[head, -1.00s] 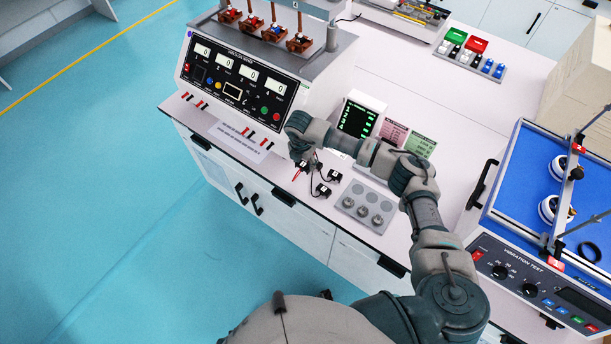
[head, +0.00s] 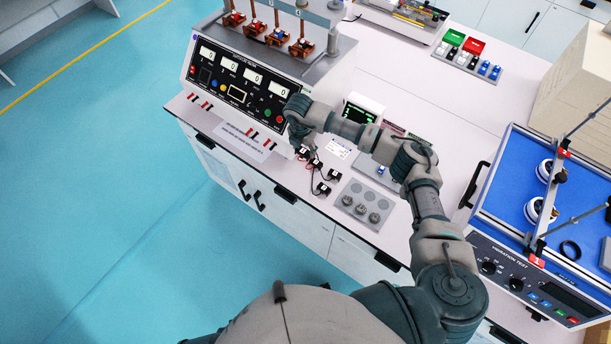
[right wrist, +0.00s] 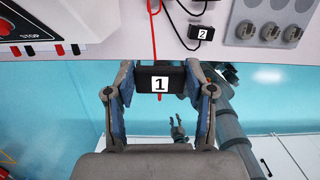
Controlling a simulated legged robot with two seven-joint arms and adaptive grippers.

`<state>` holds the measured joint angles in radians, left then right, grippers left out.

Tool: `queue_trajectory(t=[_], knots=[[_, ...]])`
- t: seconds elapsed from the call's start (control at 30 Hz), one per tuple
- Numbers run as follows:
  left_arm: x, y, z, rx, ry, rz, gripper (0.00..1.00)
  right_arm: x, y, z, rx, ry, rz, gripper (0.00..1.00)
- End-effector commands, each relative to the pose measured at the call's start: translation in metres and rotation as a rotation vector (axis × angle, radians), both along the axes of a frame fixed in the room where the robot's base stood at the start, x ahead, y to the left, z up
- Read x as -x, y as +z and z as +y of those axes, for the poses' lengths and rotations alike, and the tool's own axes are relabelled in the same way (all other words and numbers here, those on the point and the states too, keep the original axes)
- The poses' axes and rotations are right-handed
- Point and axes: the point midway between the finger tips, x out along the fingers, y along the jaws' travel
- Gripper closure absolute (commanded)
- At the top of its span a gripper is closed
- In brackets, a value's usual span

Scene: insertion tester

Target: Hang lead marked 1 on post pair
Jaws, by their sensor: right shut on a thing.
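My right gripper (right wrist: 159,82) is shut on the black block of lead 1 (right wrist: 160,84), with its white "1" label facing the camera. A red wire runs up from the block and a red tip shows below it. In the head view my right gripper (head: 300,143) is at the tester's front right corner, above the bench edge. The insulation tester (head: 240,85) has red and black posts (head: 262,139) in pairs along its front; some also show in the right wrist view (right wrist: 35,50). A small gripper, apparently my left one (right wrist: 178,127), shows below with fingers apart.
Lead 2 (right wrist: 200,32) lies on the bench near the edge. Other black lead blocks (head: 333,175) lie near a grey plate with round knobs (head: 364,203). A printed card (head: 245,142) lies before the tester. The vibration tester (head: 545,270) stands at the right.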

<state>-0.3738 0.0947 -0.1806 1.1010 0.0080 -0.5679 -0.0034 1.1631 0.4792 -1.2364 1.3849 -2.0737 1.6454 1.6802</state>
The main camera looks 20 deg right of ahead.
Motion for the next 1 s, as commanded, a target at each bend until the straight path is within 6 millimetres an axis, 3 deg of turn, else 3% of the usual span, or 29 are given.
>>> queue_trajectory(t=[0.17,0.63,1.0], knots=[[0.0,0.002,-0.001,-0.001,0.0,0.0,0.65,0.003,0.0,0.002,-0.001,0.002,0.0,0.77],[0.0,0.015,-0.002,-0.002,0.0,0.0,0.65,0.031,0.0,0.038,-0.003,0.001,0.0,0.77],[0.0,0.014,-0.001,-0.002,0.0,0.0,0.65,0.033,-0.001,0.041,-0.002,0.0,-0.001,0.77]])
